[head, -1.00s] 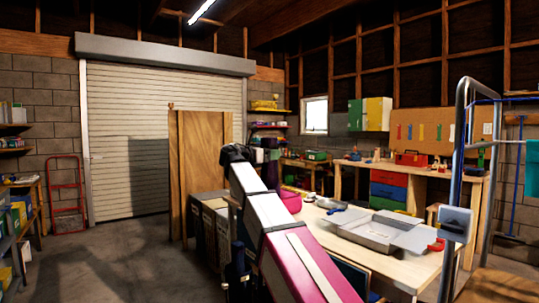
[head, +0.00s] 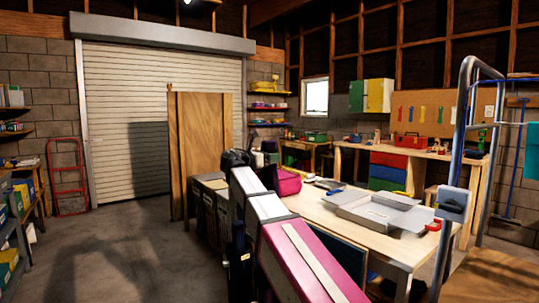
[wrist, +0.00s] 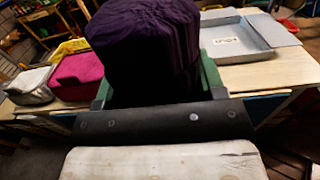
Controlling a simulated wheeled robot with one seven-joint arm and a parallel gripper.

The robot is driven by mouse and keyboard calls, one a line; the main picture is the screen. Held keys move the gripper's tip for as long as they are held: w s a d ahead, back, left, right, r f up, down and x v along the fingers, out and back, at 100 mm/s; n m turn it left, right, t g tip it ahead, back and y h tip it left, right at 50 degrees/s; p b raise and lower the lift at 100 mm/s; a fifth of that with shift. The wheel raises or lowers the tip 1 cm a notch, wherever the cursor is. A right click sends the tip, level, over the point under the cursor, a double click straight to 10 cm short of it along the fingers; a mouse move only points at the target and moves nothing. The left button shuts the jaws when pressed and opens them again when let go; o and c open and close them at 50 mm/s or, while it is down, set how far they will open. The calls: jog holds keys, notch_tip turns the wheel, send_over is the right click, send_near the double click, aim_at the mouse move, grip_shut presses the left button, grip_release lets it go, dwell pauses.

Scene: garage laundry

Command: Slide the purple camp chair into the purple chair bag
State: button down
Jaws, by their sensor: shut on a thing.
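My gripper (wrist: 157,84) is shut on a dark purple cloth bundle (wrist: 145,40), with a green finger on either side of it in the wrist view. The bundle is thick, rounded and wrinkled, and it fills the top middle of that view. I cannot tell whether it is the purple camp chair or the purple chair bag. In the head view it is mostly hidden behind my arm, with a dark part (head: 269,176) showing. No second dark purple thing is clearly visible.
The wooden worktable (head: 325,208) lies beyond and to the right of my arm. It bears a magenta box-like item (head: 288,181) and an open grey tray (head: 375,213). A metal cart frame (head: 463,130) stands at right. Wooden panels (head: 200,135) stand ahead. The floor (head: 120,245) at left is clear.

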notch_tip(320, 180, down, 42)
jog(key=shift+f, duration=0.25)
dwell(5.8)
